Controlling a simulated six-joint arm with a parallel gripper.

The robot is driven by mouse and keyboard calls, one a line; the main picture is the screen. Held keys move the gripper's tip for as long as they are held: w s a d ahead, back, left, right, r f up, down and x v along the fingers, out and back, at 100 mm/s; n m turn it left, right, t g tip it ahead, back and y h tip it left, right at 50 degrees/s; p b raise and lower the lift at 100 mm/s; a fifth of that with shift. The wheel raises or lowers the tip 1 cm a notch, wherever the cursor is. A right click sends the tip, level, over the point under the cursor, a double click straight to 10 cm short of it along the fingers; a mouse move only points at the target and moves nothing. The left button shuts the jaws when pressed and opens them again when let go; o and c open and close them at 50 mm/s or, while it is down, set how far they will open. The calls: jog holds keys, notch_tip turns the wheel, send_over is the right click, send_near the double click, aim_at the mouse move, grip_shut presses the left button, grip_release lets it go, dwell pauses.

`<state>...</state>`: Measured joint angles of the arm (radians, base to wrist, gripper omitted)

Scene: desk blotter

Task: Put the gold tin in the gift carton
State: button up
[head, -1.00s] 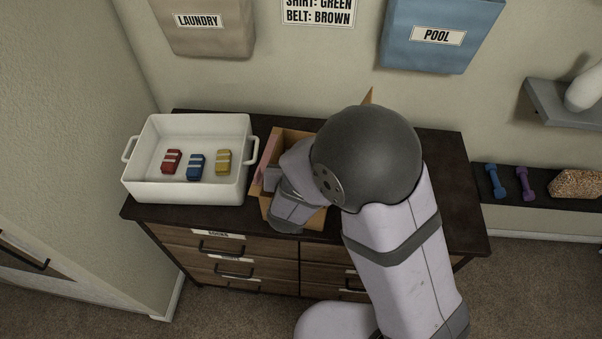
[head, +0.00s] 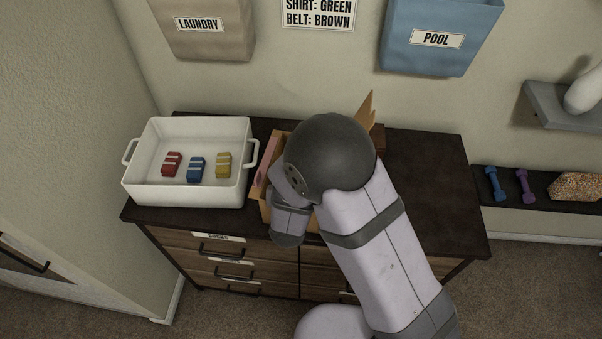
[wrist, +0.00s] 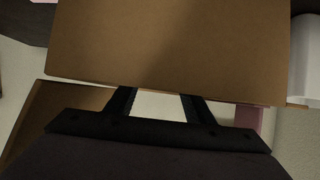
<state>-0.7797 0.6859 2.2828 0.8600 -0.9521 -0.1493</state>
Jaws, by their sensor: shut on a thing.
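The gift carton (head: 262,190) is an open brown cardboard box on the dresser top, right of the white tub. One flap (head: 367,112) stands up at its back right. My arm covers most of the carton in the head view. In the wrist view a broad brown cardboard-like panel (wrist: 170,45) fills the upper middle and hides my fingertips. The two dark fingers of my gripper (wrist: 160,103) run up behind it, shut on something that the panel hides. I cannot make out the gold tin in either view.
The white tub (head: 187,195) holds a red block (head: 172,164), a blue block (head: 196,170) and a yellow block (head: 223,165). The right end of the dresser top (head: 425,190) is clear. Laundry (head: 208,40) and pool (head: 440,55) bags hang on the wall behind.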

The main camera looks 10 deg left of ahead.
jog(key=shift+f, duration=0.15)
jog(key=shift+f+b, duration=0.35)
jog(key=shift+b, duration=0.05)
jog(key=shift+f, duration=0.1)
jog(key=o, duration=1.1)
